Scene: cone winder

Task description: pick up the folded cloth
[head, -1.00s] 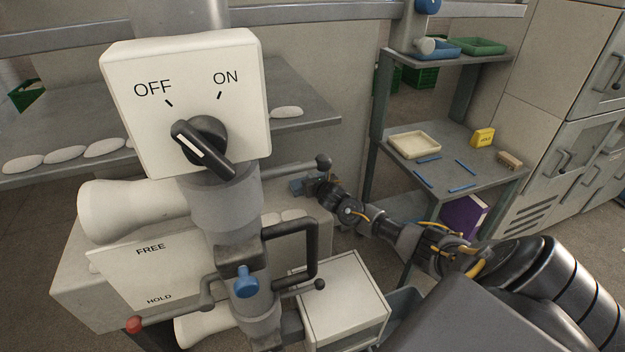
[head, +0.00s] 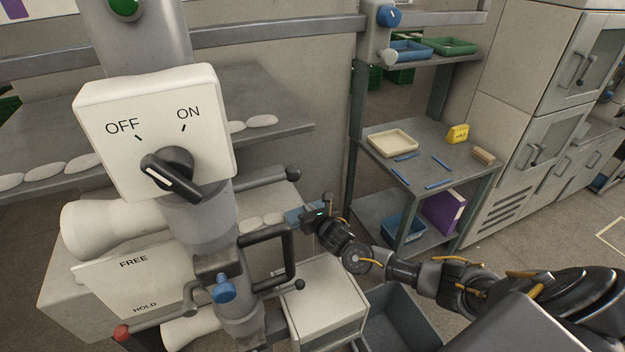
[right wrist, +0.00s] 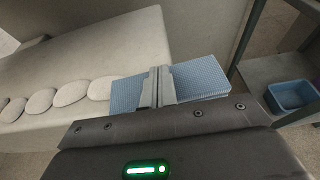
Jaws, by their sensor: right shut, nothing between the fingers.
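The folded cloth (right wrist: 203,76) is blue with a fine check. In the right wrist view it lies near the end of a pale surface, showing on both sides of my right gripper's fingers. My right gripper (right wrist: 160,70) is shut, its fingers side by side in front of the cloth with nothing between them. The fingers hide the cloth's middle; I cannot tell whether they touch it. In the head view the right gripper (head: 303,216) is small beside the cloth, behind the black handle. My left gripper is not in view.
The switch box (head: 155,135) and a black handle (head: 268,240) stand close in front. Several pale oval pieces (right wrist: 70,91) lie left of the cloth. A shelf rack (head: 420,165) with a cream tray (head: 392,143) stands at the right; a blue bin (right wrist: 294,95) sits low on it.

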